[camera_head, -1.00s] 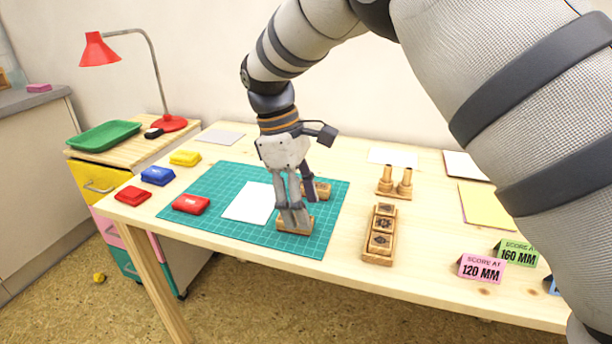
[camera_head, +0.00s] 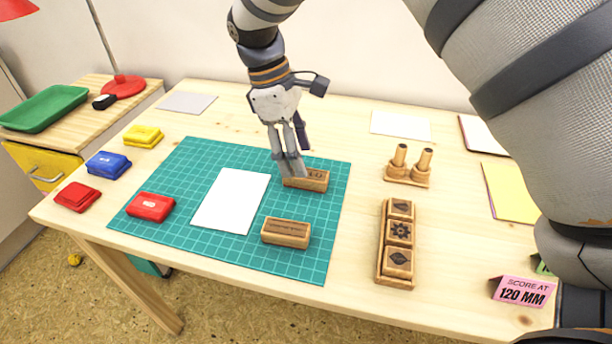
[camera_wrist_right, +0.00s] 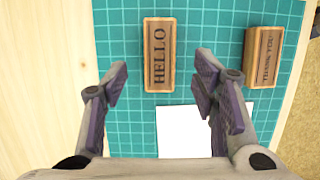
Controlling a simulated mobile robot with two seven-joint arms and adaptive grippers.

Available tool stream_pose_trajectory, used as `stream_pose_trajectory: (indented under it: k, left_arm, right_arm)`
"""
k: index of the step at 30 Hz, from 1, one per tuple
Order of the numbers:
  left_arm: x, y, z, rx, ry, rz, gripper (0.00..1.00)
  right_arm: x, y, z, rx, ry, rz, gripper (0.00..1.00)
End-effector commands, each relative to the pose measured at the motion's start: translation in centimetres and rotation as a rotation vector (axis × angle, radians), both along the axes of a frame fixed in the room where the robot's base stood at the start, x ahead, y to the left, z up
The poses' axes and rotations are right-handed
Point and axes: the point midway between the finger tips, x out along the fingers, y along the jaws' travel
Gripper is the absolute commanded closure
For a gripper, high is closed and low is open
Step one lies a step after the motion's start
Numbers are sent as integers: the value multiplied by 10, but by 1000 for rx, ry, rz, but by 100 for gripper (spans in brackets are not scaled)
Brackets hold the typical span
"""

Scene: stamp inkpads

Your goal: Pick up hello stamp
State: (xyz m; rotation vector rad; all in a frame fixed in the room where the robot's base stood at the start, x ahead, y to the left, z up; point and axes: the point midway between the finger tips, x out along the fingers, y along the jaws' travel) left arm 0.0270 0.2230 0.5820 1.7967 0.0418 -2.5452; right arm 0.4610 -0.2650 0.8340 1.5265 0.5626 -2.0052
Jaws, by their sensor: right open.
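The hello stamp (camera_head: 312,181) is a wooden block lying on the green cutting mat (camera_head: 190,163), behind another stamp. In the right wrist view the hello stamp (camera_wrist_right: 158,55) shows dark "HELLO" lettering on top. My right gripper (camera_head: 291,166) points down at the hello stamp and partly covers its left end. In the wrist view its open fingers (camera_wrist_right: 161,84) are spread on either side of the stamp's line, with nothing held. The gap between fingertips and stamp cannot be judged exactly. My left gripper is not in view.
A "THANK YOU" stamp (camera_head: 286,233) lies nearer the front edge. White paper (camera_head: 231,200) and a red inkpad (camera_head: 150,207) are on the mat. A wooden rack of stamps (camera_head: 397,243) and two upright handled stamps (camera_head: 408,168) stand to the right.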

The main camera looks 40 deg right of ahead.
Motion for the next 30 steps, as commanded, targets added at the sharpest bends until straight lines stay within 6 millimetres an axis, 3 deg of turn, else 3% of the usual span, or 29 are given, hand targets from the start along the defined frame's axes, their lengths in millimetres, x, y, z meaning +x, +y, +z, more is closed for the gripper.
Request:
stream_pose_trajectory:
  k: [4, 7, 30]
  left_arm:
    - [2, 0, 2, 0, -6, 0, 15]
    - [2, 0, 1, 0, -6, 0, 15]
    - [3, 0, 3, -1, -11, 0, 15]
  right_arm:
    - [-8, -6, -28, 1, 5, -2, 47]
    - [-10, -7, -39, 1, 0, -1, 47]
    - [-10, -8, -45, 1, 0, -1, 47]
